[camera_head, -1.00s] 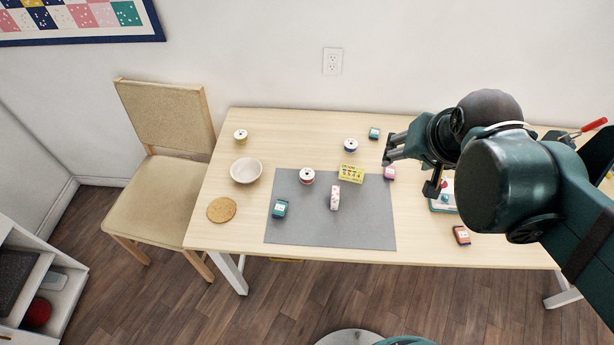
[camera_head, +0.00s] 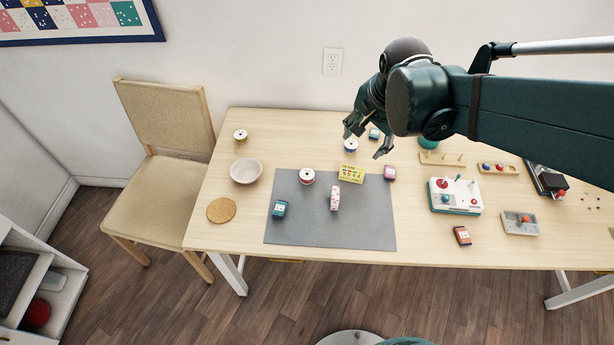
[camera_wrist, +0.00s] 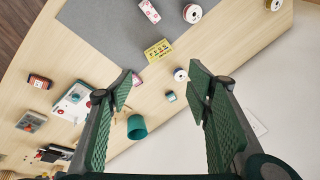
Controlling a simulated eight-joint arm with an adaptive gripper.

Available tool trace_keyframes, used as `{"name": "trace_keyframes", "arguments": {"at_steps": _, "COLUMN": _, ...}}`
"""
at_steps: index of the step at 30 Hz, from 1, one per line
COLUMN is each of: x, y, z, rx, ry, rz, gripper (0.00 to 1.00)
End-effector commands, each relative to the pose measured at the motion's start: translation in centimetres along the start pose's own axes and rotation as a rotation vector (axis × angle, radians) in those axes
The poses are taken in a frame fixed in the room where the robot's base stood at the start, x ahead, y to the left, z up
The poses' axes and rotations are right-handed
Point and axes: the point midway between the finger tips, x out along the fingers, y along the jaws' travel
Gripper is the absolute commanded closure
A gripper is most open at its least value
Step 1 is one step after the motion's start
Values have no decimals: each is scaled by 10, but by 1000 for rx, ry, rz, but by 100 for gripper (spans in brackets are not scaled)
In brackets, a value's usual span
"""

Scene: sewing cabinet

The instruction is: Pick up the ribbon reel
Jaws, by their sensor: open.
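A pink box (camera_head: 389,173) and a blue spool (camera_head: 350,146) lie further back. A white bowl (camera_head: 246,171) stands left. The mat's front is clear.

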Motion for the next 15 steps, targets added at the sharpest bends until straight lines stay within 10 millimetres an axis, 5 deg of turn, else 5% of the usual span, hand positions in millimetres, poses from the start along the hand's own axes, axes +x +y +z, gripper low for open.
{"name": "trace_keyframes", "arguments": {"at_steps": 15, "x": 70, "y": -56, "z": 16, "rx": 273, "ry": -69, "rz": 94, "gripper": 50}}
